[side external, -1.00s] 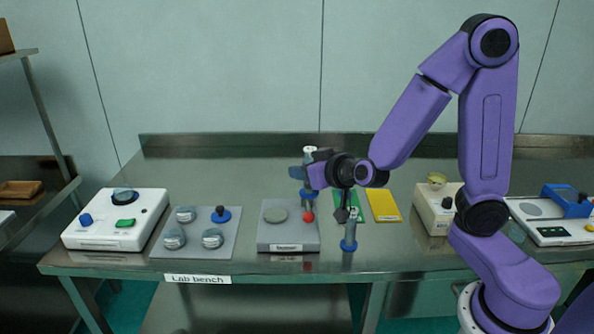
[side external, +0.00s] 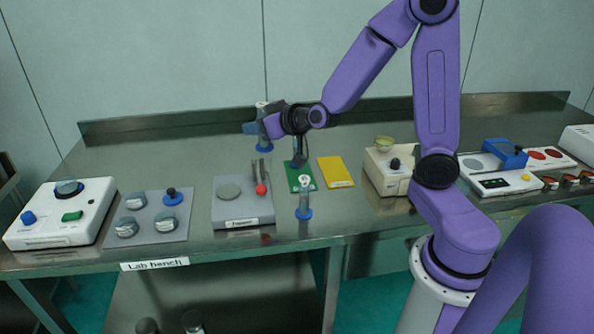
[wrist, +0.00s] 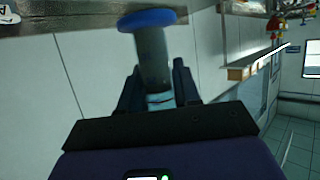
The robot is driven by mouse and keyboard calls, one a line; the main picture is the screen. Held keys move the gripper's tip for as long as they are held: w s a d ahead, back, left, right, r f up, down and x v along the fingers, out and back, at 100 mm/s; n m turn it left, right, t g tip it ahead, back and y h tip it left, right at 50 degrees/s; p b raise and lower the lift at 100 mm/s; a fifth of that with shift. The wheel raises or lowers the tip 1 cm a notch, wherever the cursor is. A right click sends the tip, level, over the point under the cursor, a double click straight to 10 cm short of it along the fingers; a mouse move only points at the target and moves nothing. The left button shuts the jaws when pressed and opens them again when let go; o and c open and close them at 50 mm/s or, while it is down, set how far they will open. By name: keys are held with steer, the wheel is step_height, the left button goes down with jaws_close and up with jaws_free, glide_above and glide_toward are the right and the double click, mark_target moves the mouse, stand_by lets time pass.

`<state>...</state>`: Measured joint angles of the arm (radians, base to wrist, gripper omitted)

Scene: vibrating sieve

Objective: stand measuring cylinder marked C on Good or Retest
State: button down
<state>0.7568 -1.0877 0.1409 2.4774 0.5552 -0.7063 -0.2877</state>
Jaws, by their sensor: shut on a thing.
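My gripper (side external: 264,126) is shut on a measuring cylinder (side external: 262,105), held upright above the bench behind the grey block. Its blue foot hangs clear of the surface. In the wrist view the held cylinder (wrist: 153,58) is clear, with its blue foot (wrist: 148,20) beyond the fingers (wrist: 158,88). A second cylinder (side external: 304,198) with a blue foot stands upright near the bench's front edge. A green mat (side external: 306,182) and a yellow mat (side external: 336,172) lie to the right of my gripper. I cannot read a C on either cylinder, or words on the mats.
A cream device (side external: 388,178) stands right of the yellow mat.

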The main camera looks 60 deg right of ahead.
steer(key=w+d+f+n+y, duration=0.2)
steer(key=d+f, duration=0.1)
steer(key=d, duration=0.4)
steer(key=n+y, duration=0.2)
glide_above(295, 177)
step_height(295, 177, down, 6)
steer(key=shift+d+f, duration=0.1)
steer(key=shift+f, duration=3.7)
steer(key=shift+f, duration=0.15)
steer(key=c, duration=0.8)
jaws_free()
